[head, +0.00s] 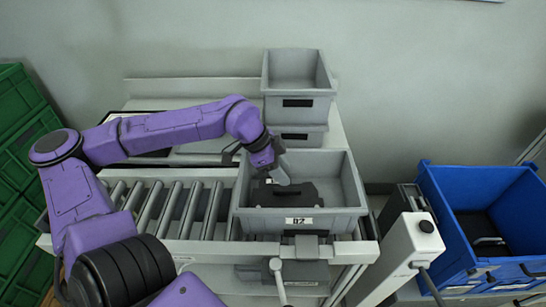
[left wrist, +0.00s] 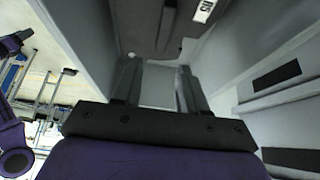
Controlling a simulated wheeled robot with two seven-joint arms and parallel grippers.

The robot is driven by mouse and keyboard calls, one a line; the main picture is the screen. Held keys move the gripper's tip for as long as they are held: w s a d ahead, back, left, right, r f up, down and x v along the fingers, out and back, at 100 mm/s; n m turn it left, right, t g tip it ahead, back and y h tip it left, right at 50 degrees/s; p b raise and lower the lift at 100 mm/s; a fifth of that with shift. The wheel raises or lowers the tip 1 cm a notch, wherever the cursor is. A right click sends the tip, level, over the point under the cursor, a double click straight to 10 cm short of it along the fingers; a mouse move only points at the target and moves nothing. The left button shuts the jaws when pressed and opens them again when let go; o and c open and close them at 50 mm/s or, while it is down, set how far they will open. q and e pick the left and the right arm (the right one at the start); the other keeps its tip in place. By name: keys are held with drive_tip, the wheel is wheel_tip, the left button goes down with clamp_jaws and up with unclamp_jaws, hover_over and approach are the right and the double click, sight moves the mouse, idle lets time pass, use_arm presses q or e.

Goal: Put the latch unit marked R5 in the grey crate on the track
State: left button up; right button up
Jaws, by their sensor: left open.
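The grey crate (head: 345,222) with a white tag, apparently 02, stands on the roller track (head: 180,205) at its right end. A dark latch unit (head: 298,196) lies inside it. In the left wrist view the dark unit (left wrist: 150,28) carries a white label that seems to read R5, seen turned. My left gripper (head: 282,176) reaches down into the crate, by the back of the unit. In the left wrist view the gripper (left wrist: 157,78) is open, with a clear gap and nothing between the fingers. My right gripper is in neither view.
More grey crates (head: 298,104) are stacked behind the track. A blue crate (head: 455,235) with dark contents stands at the right, past a grey post-like unit (head: 410,250). Green crates (head: 22,150) are at the left. The rollers left of the grey crate are clear.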

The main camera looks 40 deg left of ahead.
use_arm(q)
drive_tip(key=b+v, duration=0.2)
drive_tip(key=v, duration=1)
drive_tip(key=shift+r, duration=0.2)
idle(0.6)
